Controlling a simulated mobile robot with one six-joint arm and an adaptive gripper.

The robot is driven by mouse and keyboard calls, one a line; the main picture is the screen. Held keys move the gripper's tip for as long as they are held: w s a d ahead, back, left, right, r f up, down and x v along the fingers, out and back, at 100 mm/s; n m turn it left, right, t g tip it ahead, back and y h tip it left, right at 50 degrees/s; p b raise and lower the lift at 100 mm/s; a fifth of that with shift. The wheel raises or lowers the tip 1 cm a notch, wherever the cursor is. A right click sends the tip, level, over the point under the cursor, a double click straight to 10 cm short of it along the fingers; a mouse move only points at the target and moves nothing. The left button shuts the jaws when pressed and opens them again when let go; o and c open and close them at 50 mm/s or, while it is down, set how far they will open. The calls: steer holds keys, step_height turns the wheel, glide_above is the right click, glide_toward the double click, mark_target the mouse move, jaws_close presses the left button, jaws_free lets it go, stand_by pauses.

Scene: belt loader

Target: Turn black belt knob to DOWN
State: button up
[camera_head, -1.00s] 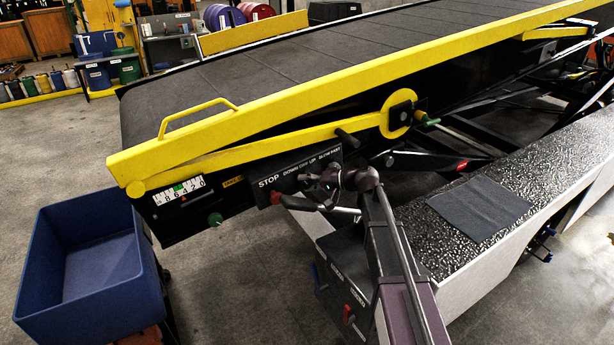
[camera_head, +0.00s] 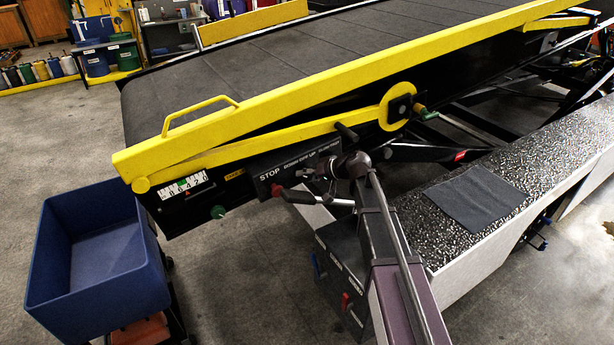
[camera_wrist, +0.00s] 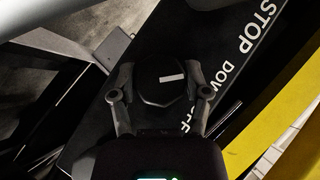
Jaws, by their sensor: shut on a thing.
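The black knob (camera_wrist: 165,85) shows in the wrist view as a dark faceted disc with a short white mark. The mark lies nearly level, on the knob's right half, pointing roughly toward the DOWN lettering. My gripper (camera_wrist: 160,96) is shut on the knob, one finger on each side. In the head view my gripper (camera_head: 322,178) is at the panel (camera_head: 266,182) below the yellow rail, and hides the knob.
A red control (camera_head: 277,190) sits under STOP, close left of my gripper. The yellow rail (camera_head: 330,92) and yellow lever (camera_head: 270,143) run just above. A blue bin (camera_head: 100,300) stands at lower left. A ledge with a dark mat (camera_head: 478,202) lies right of my arm.

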steer(key=o, duration=1.1)
steer(key=shift+f, duration=0.1)
steer(key=shift+o, duration=0.2)
steer(key=shift+f+y+b, duration=0.1)
steer(key=shift+y+b, duration=0.2)
steer(key=shift+b, duration=0.1)
